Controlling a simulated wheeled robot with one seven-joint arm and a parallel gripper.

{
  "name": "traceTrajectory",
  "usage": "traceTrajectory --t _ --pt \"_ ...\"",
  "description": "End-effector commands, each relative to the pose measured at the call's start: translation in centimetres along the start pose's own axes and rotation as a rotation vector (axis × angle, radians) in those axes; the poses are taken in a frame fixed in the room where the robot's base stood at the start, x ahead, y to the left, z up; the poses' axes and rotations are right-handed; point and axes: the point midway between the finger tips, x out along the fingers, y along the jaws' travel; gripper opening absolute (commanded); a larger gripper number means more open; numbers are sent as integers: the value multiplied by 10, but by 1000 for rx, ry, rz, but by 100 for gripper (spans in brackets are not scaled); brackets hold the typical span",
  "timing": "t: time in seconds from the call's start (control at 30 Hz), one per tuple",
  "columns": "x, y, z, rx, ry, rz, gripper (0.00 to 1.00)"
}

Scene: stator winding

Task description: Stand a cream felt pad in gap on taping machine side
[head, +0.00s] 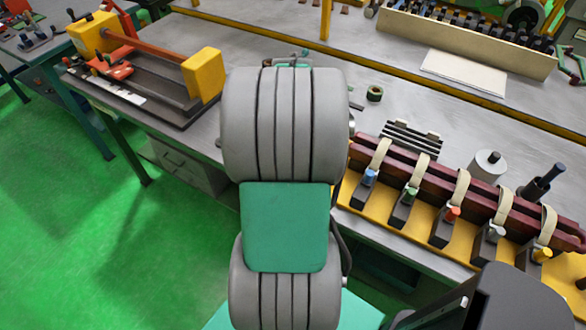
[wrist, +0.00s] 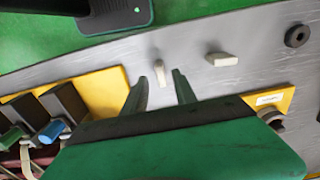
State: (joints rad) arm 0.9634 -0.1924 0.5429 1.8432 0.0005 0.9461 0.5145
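In the wrist view my gripper (wrist: 160,84) has its two dark fingers apart, with nothing held between them. One cream felt pad (wrist: 160,71) lies on the grey bench top just beyond and between the fingertips, as seen in this view. A second cream pad (wrist: 222,59) lies apart to the right. A yellow fixture (wrist: 103,84) carries dark clamps with a blue knob and a green knob. The head view shows this fixture (head: 359,198) with maroon bars (head: 432,190), cream loops and gaps between the clamps. My arm hides my gripper and the pads in the head view.
A dark ring (wrist: 297,36) lies at the right in the wrist view. In the head view, a black slotted block (head: 411,139) and a grey spool (head: 487,167) stand near the fixture. A yellow and red machine (head: 130,45) stands at left.

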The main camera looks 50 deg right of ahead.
Motion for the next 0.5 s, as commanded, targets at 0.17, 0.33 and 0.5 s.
traceTrajectory --t 0.17,0.33,0.5 --pt "-43 0 -1 0 4 -2 33" --pt "-63 0 0 0 0 0 33" --pt "-69 -11 10 -56 10 -6 33"
